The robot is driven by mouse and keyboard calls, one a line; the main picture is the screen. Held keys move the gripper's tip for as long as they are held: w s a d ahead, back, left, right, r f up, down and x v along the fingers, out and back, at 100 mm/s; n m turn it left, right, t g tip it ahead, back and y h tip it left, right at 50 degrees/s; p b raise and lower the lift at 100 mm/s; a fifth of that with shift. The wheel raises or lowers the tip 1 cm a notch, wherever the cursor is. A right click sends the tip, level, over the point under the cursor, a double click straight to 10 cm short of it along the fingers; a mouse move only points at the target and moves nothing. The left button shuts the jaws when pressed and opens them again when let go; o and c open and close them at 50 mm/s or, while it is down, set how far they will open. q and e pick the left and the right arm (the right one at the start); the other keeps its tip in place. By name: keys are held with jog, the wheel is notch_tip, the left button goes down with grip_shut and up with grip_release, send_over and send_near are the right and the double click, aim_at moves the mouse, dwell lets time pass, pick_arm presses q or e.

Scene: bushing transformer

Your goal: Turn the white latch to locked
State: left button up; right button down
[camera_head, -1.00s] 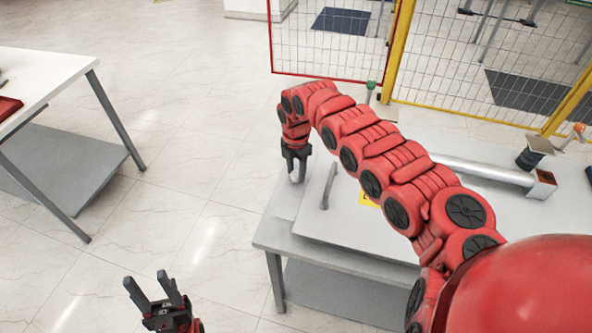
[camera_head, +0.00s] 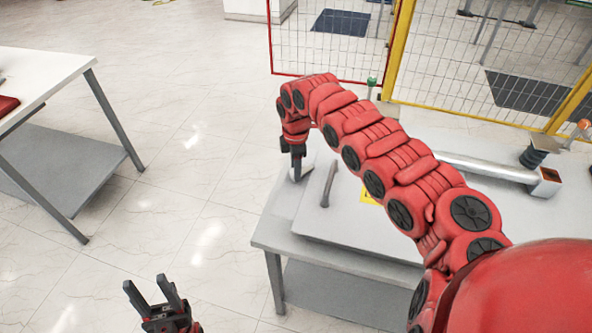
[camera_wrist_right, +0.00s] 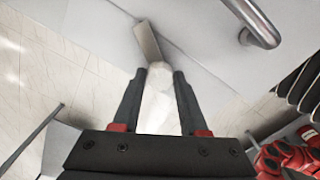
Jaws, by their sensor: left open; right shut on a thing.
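The white latch (camera_wrist_right: 160,100) shows in the right wrist view, with a rounded end, between the two fingers of my right gripper (camera_wrist_right: 162,76). My right gripper is shut on it. In the head view my right gripper (camera_head: 297,172) is at the left end of the grey panel on the table, seen nearly edge-on, and the latch is mostly hidden by it. A flat grey-brown piece (camera_wrist_right: 148,40) sticks out just beyond the latch's rounded end. My left gripper (camera_head: 152,292) is open and empty, low at the left, over the floor.
A grey bar handle (camera_head: 328,185) stands on the panel (camera_head: 345,225), close right of my right gripper; it also shows in the wrist view (camera_wrist_right: 262,30). A white table (camera_head: 45,75) is at the left. A mesh fence (camera_head: 330,45) stands behind. Open floor (camera_head: 190,150) lies between.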

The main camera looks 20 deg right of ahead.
jog(key=m+b, duration=0.2)
jog(key=m, duration=0.3)
jog(key=shift+f+m, duration=0.1)
jog(key=shift+m, duration=0.2)
jog(key=m+b, duration=0.3)
jog(key=m, duration=0.2)
jog(key=shift+b, duration=0.3)
jog(key=shift+m, duration=0.3)
jog(key=shift+c, duration=2.2)
grip_release()
